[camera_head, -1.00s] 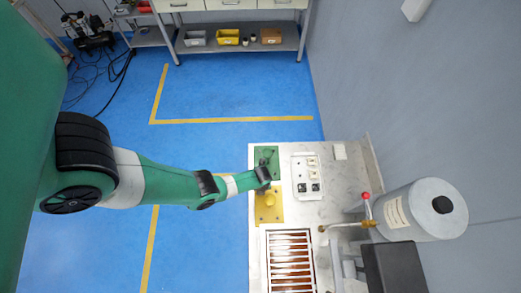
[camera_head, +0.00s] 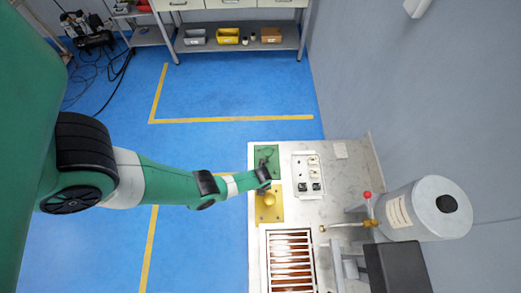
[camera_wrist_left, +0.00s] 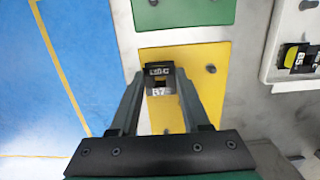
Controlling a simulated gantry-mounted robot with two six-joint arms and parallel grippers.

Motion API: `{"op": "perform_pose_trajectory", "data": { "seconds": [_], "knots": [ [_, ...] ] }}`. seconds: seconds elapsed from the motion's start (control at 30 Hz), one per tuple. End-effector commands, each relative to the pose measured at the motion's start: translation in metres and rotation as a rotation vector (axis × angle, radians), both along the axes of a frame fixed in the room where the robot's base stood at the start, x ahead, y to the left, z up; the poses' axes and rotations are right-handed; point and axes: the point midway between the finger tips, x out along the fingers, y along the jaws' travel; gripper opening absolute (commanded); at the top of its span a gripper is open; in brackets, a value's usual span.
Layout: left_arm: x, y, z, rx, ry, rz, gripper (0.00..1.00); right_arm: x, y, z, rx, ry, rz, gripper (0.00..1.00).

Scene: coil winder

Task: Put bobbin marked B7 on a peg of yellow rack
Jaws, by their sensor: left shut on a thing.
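The bobbin marked B7 (camera_wrist_left: 159,82) is dark with a pale label and a little yellow, and sits between the fingertips of my left gripper (camera_wrist_left: 160,90). The gripper is shut on it. In the head view my left gripper (camera_head: 266,187) is over the upper part of the yellow rack (camera_head: 276,216), near its border with a green plate. The yellow rack (camera_wrist_left: 215,100) lies behind the bobbin in the left wrist view, with a dark peg (camera_wrist_left: 210,69) to the right of the bobbin. I cannot tell whether the bobbin touches a peg. My right gripper is not in view.
The green plate (camera_head: 265,157) adjoins the yellow rack. A white tray (camera_head: 299,162) to the right holds bobbins, including one marked B5 (camera_wrist_left: 300,59). A slatted box (camera_head: 290,262), a grey cylinder (camera_head: 428,210) and its brass fitting (camera_head: 345,225) stand nearby.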

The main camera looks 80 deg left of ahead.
Motion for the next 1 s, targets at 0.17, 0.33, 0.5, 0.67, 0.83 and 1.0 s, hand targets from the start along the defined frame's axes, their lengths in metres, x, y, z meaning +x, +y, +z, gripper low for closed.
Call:
{"op": "perform_pose_trajectory", "data": {
  "seconds": [0.17,0.33,0.5,0.67,0.83,1.0],
  "knots": [
    [0.000,0.000,-0.007,0.000,0.000,0.000,0.00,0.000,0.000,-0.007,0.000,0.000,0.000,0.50],
    [0.000,0.000,-0.008,0.000,0.000,0.000,0.57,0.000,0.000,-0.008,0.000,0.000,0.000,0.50],
    [0.000,0.000,-0.008,0.000,0.000,0.000,0.81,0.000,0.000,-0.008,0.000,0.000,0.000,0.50],
    [0.000,0.000,-0.008,0.000,0.000,0.000,0.81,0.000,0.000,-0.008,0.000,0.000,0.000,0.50],
    [0.000,0.000,-0.004,0.000,0.000,0.000,0.81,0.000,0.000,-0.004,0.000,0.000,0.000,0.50],
    [0.000,-0.002,0.016,0.000,0.000,0.000,0.81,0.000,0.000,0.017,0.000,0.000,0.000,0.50]
  ]
}}
